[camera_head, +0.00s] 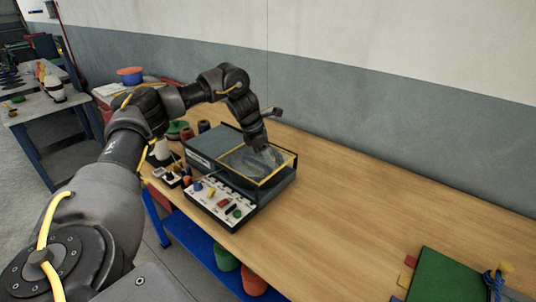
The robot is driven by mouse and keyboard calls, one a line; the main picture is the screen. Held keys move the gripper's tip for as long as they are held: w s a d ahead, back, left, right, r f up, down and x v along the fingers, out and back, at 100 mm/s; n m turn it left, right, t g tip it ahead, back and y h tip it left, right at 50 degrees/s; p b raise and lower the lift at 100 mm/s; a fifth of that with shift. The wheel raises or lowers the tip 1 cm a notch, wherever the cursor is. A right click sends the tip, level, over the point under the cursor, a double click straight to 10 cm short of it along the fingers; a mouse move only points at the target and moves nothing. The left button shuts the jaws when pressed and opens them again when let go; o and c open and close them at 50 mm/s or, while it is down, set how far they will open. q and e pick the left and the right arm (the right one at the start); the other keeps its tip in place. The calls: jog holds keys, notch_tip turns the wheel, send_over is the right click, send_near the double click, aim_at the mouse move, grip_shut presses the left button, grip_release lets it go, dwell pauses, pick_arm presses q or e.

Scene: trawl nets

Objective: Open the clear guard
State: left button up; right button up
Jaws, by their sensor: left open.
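The clear guard (276,178) is a see-through panel with a yellow edge on top of a dark machine (277,190). It looks roughly level over the machine's top; whether it is fully down I cannot tell. A pale control panel (224,205) with coloured buttons and a yellow knob slopes at the machine's front. My left arm comes in from the left and arches over the machine. My left gripper (266,153) points down at the guard's far side, open; whether it touches the guard is too small to tell. My right gripper is out of view.
The machine stands on a wooden bench (350,215) along a grey and white wall. Spools (187,133) and small parts stand left of it. A green board (442,277) with blue rope lies at the right front. The bench between is clear. Buckets (253,281) stand on the blue shelf below.

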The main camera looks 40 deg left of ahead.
pick_arm(q)
jog(key=shift+w+f, duration=0.1)
grip_shut()
dwell(0.3)
